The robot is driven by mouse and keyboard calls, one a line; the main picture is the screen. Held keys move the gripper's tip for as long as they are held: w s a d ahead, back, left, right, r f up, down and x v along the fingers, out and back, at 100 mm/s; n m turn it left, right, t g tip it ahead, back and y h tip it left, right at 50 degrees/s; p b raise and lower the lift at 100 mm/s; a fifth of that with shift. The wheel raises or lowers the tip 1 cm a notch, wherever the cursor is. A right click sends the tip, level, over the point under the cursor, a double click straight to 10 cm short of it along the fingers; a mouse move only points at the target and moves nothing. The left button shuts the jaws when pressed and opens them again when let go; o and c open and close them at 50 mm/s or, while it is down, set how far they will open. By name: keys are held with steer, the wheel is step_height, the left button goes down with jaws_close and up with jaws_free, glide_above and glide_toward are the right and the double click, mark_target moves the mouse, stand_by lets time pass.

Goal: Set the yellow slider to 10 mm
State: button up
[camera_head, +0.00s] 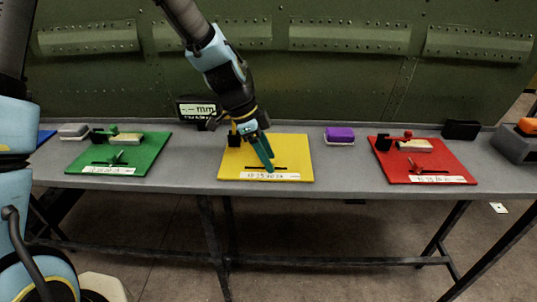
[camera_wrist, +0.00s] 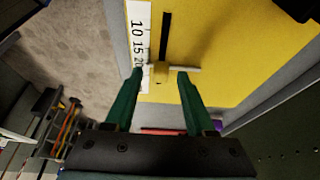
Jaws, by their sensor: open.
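The yellow board (camera_head: 300,150) lies on the grey bench, with a dark slot and a white scale strip (camera_head: 258,176) along its front edge. My gripper (camera_head: 268,163) reaches down over the slot from above. In the wrist view my gripper (camera_wrist: 160,74) is open, with its two green fingers either side of the yellow slider (camera_wrist: 160,74). I cannot tell whether the fingers touch it. The scale strip (camera_wrist: 138,30) shows 10, 15 and 20 there; the slider sits near the 20 end. The slot (camera_wrist: 165,35) runs on beyond it. In the head view the fingers hide the slider.
A green board (camera_head: 140,160) lies left and a red board (camera_head: 455,170) right, each with levers. A purple block (camera_head: 340,134) lies behind, between the yellow and red boards. A dark display (camera_head: 197,109) reading "-.-- mm" stands behind. The riveted green fuselage panel (camera_head: 330,75) rises behind the bench.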

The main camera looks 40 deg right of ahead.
steer(key=shift+f, duration=0.2)
jaws_close()
stand_by(0.4)
stand_by(1.0)
